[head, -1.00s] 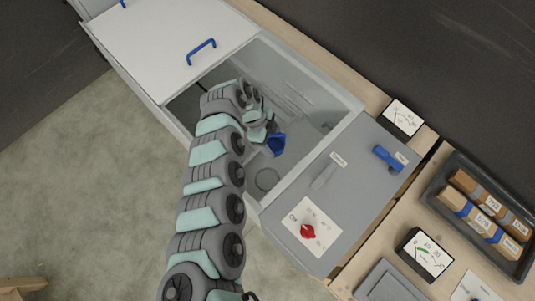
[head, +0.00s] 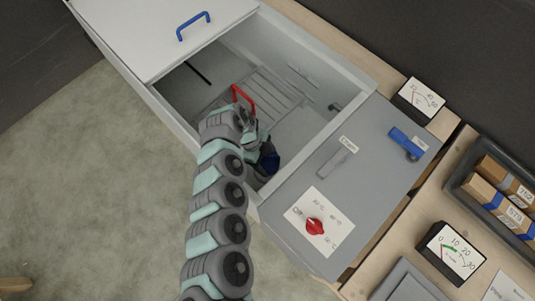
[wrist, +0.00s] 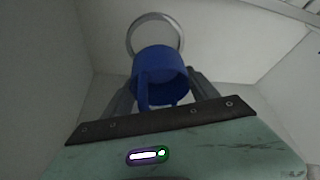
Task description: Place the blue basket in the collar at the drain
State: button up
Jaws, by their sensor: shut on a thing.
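The blue basket (head: 269,161) is held by my gripper (head: 258,146) low in the right corner of the open grey tank. In the wrist view the basket (wrist: 162,70) is a blue cup shape between my gripper's fingers (wrist: 160,95), which are shut on it. A pale round collar (wrist: 150,20) shows beyond the basket in the wrist view. The basket overlaps the collar's near part, so I cannot tell whether they touch. In the head view the collar is hidden behind the basket and my gripper.
A white lid (head: 130,35) with a blue handle covers the tank's left part. A slatted rack (head: 270,95) with a red handle (head: 243,97) lies in the tank. The tank's walls stand close around my gripper. A control panel with a red knob (head: 315,226) adjoins on the right.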

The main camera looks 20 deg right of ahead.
aim_at(265, 164)
notch_tip(265, 164, down, 2)
jog(key=shift+w+f+b, duration=0.15)
jog(key=shift+f+b, duration=0.1)
jog(key=shift+b, duration=0.1)
notch_tip(265, 164, down, 4)
jog(key=shift+r+b, duration=0.25)
jog(key=shift+b, duration=0.6)
jog(key=shift+f, duration=0.15)
jog(key=shift+f, duration=0.1)
jog(key=o, duration=1.4)
